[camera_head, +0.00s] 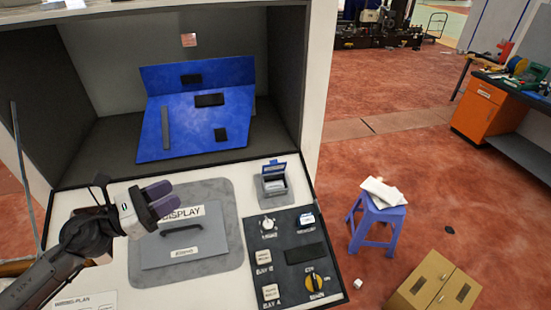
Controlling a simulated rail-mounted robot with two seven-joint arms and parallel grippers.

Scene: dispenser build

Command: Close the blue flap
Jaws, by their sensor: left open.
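A small box with a blue flap (274,167) stands on the console at its right, behind the dark control panel. The flap looks raised at the back, leaving the box's front part showing. My left gripper (163,197), with dark purple fingers, is open and empty over the grey DISPLAY panel (190,248). It is to the left of the blue flap and well apart from it. A large blue folded board (180,140) with several dark pieces lies in the recess behind the console. My right gripper is not in view.
The dark control panel (327,276) has knobs and labelled buttons in front of the flap. The recess walls rise behind the console. The space between gripper and flap looks clear.

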